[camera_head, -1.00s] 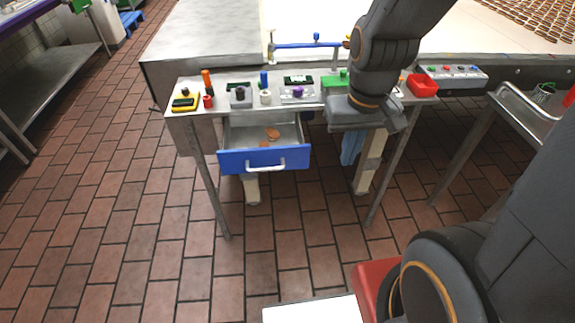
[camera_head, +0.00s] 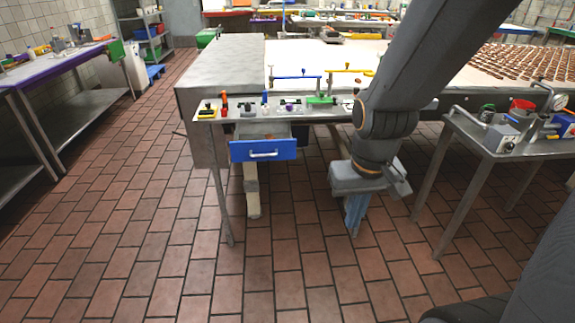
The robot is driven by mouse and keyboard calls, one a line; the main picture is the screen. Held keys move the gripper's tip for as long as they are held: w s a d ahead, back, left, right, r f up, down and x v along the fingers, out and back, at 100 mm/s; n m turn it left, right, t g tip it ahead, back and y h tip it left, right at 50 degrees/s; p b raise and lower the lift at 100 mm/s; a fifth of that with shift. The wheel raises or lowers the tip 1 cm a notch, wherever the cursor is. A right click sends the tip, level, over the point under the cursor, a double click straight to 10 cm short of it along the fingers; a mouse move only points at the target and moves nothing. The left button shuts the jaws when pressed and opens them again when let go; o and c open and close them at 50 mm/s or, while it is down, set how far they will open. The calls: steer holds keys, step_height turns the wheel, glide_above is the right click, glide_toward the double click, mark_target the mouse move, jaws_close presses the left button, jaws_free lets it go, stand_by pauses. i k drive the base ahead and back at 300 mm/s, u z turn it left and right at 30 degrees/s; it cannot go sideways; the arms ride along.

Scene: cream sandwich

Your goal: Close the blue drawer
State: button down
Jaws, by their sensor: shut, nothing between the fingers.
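The blue drawer (camera_head: 242,151) has a blue front with a pale bar handle (camera_head: 263,154). It hangs under the small worktable's top, left of centre, and is pulled out, with part of its grey inside showing above the front. My gripper (camera_head: 355,217) points down to the right of the drawer, below the tabletop and apart from the drawer front. Its bluish fingers look shut with nothing between them. My wrist hides part of the table behind it.
The worktable (camera_head: 212,118) bears several small coloured parts and fixtures. A steel side table (camera_head: 492,150) with gauges and a red container stands at the right. A long bench (camera_head: 85,106) stands at the left. The tiled floor before the drawer is clear.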

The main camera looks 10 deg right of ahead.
mark_target(249, 144)
steer(key=u, duration=0.2)
steer(key=i, duration=0.85)
steer(key=z, duration=0.2)
